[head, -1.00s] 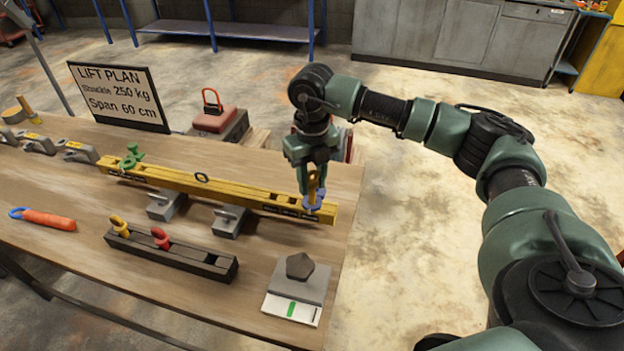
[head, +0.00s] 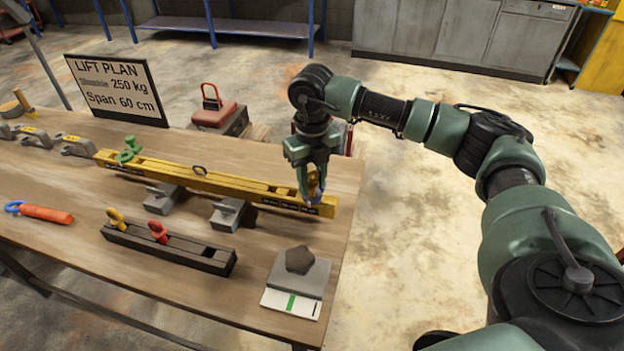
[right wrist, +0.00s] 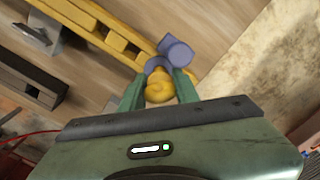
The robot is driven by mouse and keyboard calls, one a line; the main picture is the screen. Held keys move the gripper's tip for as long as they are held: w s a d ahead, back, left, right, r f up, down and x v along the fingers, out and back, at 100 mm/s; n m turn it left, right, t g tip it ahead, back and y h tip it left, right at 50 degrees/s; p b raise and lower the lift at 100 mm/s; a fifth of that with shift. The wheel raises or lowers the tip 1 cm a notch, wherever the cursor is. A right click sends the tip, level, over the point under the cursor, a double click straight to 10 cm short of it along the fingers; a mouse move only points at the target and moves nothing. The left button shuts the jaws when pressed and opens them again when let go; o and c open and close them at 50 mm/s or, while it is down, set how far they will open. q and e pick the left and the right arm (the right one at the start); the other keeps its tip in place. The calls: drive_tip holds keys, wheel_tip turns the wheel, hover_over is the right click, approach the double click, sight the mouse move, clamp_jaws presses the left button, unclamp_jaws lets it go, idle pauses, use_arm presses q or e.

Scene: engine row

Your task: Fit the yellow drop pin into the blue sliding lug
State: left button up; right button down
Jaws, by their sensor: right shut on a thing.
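My right gripper (head: 314,185) is shut on the yellow drop pin (right wrist: 159,88), whose rounded yellow head shows between the fingers in the right wrist view. The blue sliding lug (right wrist: 177,51) is right at the fingertips, at the right end of the yellow beam (head: 225,183). In the head view the gripper mostly covers the lug, with a little blue showing below the fingers. The pin's lower part is hidden, so I cannot tell whether it is inside the lug. My left gripper is out of view.
A green shackle (head: 129,150) sits at the beam's left end. Grey supports (head: 228,213) stand under the beam. A sign (head: 116,88) stands behind.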

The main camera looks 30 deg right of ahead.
sight(312, 170)
drive_tip(key=shift+f+b, duration=0.5)
drive_tip(key=shift+f, duration=0.25)
drive_tip(key=c, duration=1)
unclamp_jaws()
drive_tip(key=shift+o, duration=0.2)
wheel_tip(312, 170, up, 8)
drive_tip(key=shift+b, duration=0.7)
